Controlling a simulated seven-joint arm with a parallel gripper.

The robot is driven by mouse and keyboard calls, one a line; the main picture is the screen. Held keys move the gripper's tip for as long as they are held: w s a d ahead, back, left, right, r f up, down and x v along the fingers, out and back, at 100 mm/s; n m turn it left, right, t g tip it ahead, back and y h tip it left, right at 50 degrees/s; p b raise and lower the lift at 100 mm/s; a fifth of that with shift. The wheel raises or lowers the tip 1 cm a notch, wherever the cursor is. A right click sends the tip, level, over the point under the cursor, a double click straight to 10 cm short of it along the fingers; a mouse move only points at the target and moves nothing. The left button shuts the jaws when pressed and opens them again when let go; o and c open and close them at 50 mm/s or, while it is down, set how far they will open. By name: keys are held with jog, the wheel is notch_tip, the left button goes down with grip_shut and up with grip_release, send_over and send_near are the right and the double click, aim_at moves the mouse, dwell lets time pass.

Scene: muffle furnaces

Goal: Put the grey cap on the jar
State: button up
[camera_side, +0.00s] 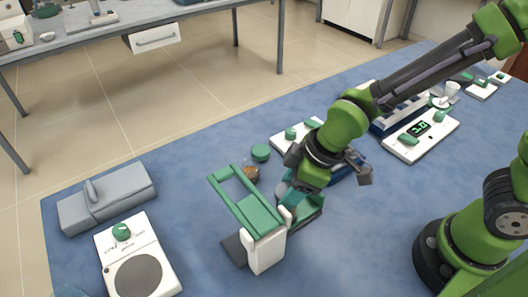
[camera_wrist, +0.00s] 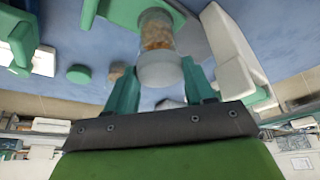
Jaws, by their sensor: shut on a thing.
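My gripper (camera_side: 294,190) is low over the blue table, beside a green and white frame. In the wrist view, my gripper (camera_wrist: 158,66) has its two green fingers on either side of the pale grey cap (camera_wrist: 160,72) and is shut on it. A clear jar (camera_wrist: 156,30) with orange-brown contents is directly in line beyond the cap. The cap and jar appear to meet, but I cannot tell whether they touch or whether the cap is seated. In the side view, the fingers and frame largely hide this spot.
The green and white frame (camera_side: 262,225) stands close to my gripper. A small jar with brown contents (camera_side: 250,173) and a green cap (camera_side: 260,152) are to its left. A grey case (camera_side: 108,197), a white hotplate (camera_side: 138,268) and a white scale (camera_side: 422,132) stand farther off.

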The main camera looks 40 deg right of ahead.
jog(key=shift+f, duration=0.65)
jog(key=o, duration=1.1)
jog(key=shift+o, duration=0.2)
jog(key=shift+o, duration=1.3)
jog(key=shift+r, duration=0.1)
jog(key=shift+r, duration=4)
